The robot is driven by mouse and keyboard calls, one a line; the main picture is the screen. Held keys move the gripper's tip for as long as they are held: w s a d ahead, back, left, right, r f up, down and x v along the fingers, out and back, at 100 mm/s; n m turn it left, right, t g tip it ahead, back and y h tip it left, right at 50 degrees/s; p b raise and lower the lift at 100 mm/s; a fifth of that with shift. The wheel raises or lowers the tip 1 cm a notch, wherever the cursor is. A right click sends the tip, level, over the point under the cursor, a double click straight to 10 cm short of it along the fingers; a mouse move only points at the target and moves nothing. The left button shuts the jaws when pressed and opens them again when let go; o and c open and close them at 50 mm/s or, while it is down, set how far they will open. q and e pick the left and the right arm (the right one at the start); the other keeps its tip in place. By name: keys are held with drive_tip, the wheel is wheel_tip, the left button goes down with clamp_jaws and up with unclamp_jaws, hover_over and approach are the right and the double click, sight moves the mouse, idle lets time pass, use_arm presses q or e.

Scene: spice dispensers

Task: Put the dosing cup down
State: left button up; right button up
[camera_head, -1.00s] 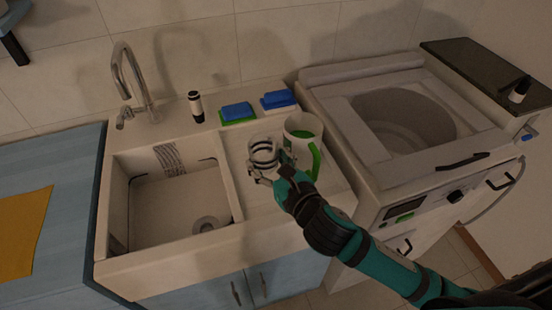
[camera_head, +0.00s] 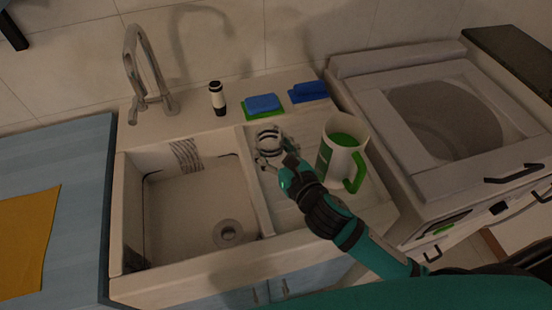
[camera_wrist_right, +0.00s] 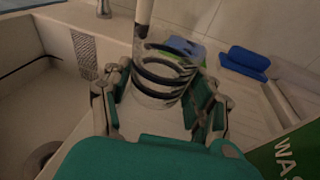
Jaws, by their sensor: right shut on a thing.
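The dosing cup (camera_head: 268,140) is clear with dark bands around it. It is over the ribbed drainboard right of the sink basin; whether its base touches the board is hidden. My right gripper (camera_head: 272,160) is shut on the cup. In the right wrist view the dosing cup (camera_wrist_right: 163,80) sits upright between the two fingers of the gripper (camera_wrist_right: 160,95). At the upper left corner of the head view, a dark part is visible, but my left gripper cannot be made out.
A white jug (camera_head: 342,145) with green handle stands close right of the cup. Sponges (camera_head: 263,103), (camera_head: 308,92) and a black-and-white bottle (camera_head: 217,98) are on the back ledge. The sink basin (camera_head: 190,205) is to the left; a top-loading washer (camera_head: 400,160) is to the right.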

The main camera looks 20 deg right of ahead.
sight(274, 160)
wheel_tip(274, 160, down, 3)
drive_tip(key=shift+w, duration=0.15)
drive_tip(key=shift+f, duration=0.35)
drive_tip(key=shift+f+b, duration=0.1)
drive_tip(key=shift+b, duration=0.2)
drive_tip(key=o, duration=0.8)
drive_tip(key=shift+f, duration=0.1)
drive_tip(key=o, duration=0.5)
drive_tip(key=shift+c, duration=0.2)
use_arm(q)
drive_tip(key=shift+w+f, duration=0.35)
drive_tip(key=shift+w, duration=0.5)
